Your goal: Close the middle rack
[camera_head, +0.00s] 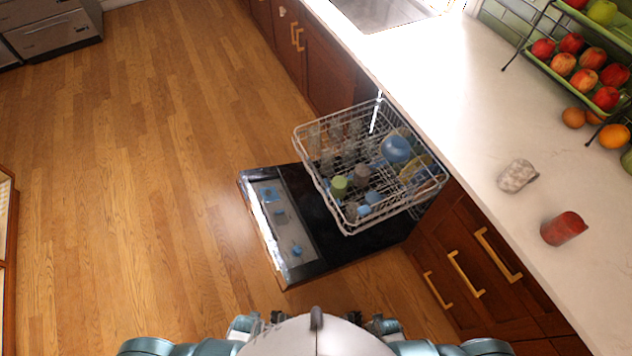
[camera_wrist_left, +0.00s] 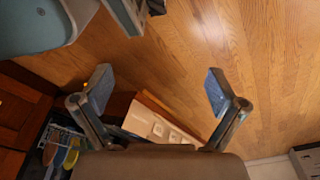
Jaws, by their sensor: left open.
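The middle rack (camera_head: 342,222), a white-grey wire rack, is pulled out from the dishwasher under the counter. It holds several cups and glasses, a blue bowl (camera_head: 396,149) and yellowish dishes. The open dishwasher door (camera_head: 330,256) lies lowered beneath it. Wire rack and dishes also show at the lower left of the left wrist view. My left gripper (camera_wrist_left: 160,88) is open and empty, its two fingers apart over the floor. In the head view it is low, near my body, apart from the rack. My right gripper (camera_head: 378,324) is small and partly hidden there; its fingers are unclear.
The light counter (camera_head: 450,100) runs along the right, above wooden drawers (camera_head: 470,265) with brass handles. A whitish cup (camera_head: 517,176), a red cup (camera_head: 564,229) and a fruit stand (camera_head: 575,80) are on it. The wood floor (camera_head: 150,200) to the left is clear.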

